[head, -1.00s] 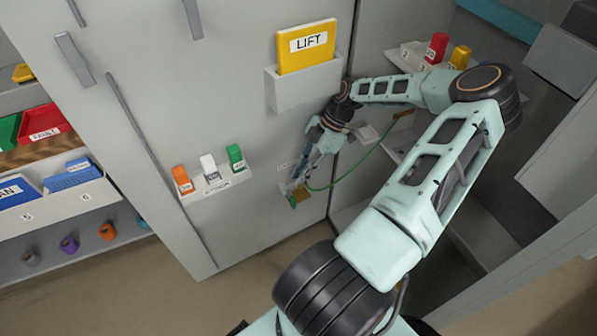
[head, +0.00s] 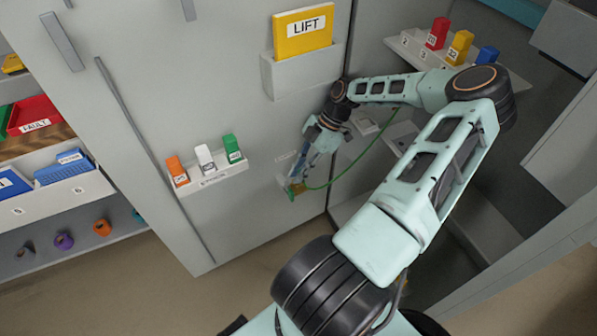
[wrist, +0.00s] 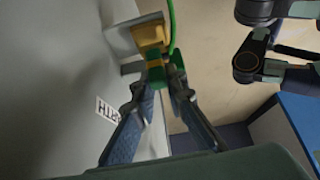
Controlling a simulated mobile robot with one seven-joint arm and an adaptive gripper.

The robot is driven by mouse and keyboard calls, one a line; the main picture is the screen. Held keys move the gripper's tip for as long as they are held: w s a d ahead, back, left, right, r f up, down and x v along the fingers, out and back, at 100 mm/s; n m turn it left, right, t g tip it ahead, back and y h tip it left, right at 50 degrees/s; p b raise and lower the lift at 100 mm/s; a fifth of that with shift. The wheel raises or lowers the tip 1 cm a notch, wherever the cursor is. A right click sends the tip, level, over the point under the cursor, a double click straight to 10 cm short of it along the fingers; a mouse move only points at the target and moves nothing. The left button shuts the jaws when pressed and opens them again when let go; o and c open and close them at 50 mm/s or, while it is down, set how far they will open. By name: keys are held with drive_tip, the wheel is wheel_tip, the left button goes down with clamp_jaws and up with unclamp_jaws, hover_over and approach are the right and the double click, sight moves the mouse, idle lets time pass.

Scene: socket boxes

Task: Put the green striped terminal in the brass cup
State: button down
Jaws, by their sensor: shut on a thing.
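The green striped terminal (wrist: 155,72) is between the fingertips of my gripper (wrist: 166,82) in the wrist view, with a green cable (wrist: 171,25) running from it. My gripper is shut on it. The brass cup (wrist: 150,33) is just beyond the fingertips, against the grey panel. In the head view my gripper (head: 299,176) points down at the panel's lower right edge. The terminal shows there as a small green tip (head: 291,195) close to the brass cup (head: 298,188). I cannot tell whether the terminal touches the cup or is inside it.
A small shelf (head: 213,178) with orange, white and green blocks is left of my gripper. A holder (head: 290,78) with a yellow LIFT card is above. The green cable loops right towards the open cabinet. A label (wrist: 107,109) is on the panel beside the fingers.

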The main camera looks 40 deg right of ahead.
drive_tip(key=shift+f, duration=0.1)
drive_tip(key=shift+f, duration=0.1)
drive_tip(key=shift+f, duration=0.15)
idle(0.5)
drive_tip(key=shift+f+b, duration=0.4)
drive_tip(key=shift+f, duration=0.25)
drive_tip(key=shift+f, duration=0.15)
drive_tip(key=c, duration=1.9)
unclamp_jaws()
drive_tip(key=v, duration=1.2)
drive_tip(key=shift+s+a, duration=0.1)
